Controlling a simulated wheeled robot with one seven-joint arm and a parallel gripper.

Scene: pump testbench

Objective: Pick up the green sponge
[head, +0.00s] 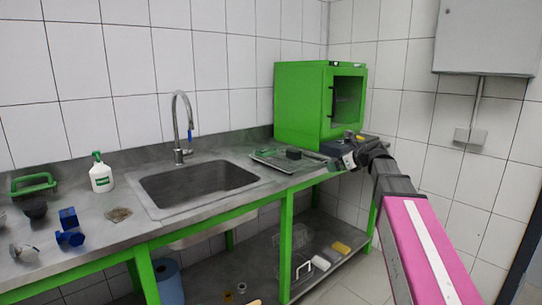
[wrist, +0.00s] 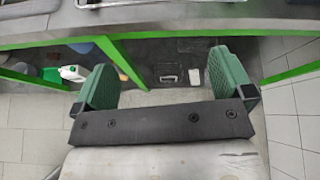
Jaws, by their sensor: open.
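I cannot make out the green sponge for certain in either view. A small green patch shows on the drying tray (head: 262,157) on the counter, too small to name. My gripper (head: 343,158) is at the right end of the counter, in front of the green oven, in the head view. In the wrist view my gripper (wrist: 160,62) has its two green fingers wide apart with nothing between them. Beyond them the wrist view shows the counter edge, the lower shelf and the floor.
The counter holds a sink (head: 200,185), a white spray bottle (head: 101,177), a green handled item (head: 33,183) and blue fittings (head: 69,218). The green oven (head: 300,105) stands at the right back. The lower shelf bears a yellow block (head: 342,247) and a white item (head: 321,262).

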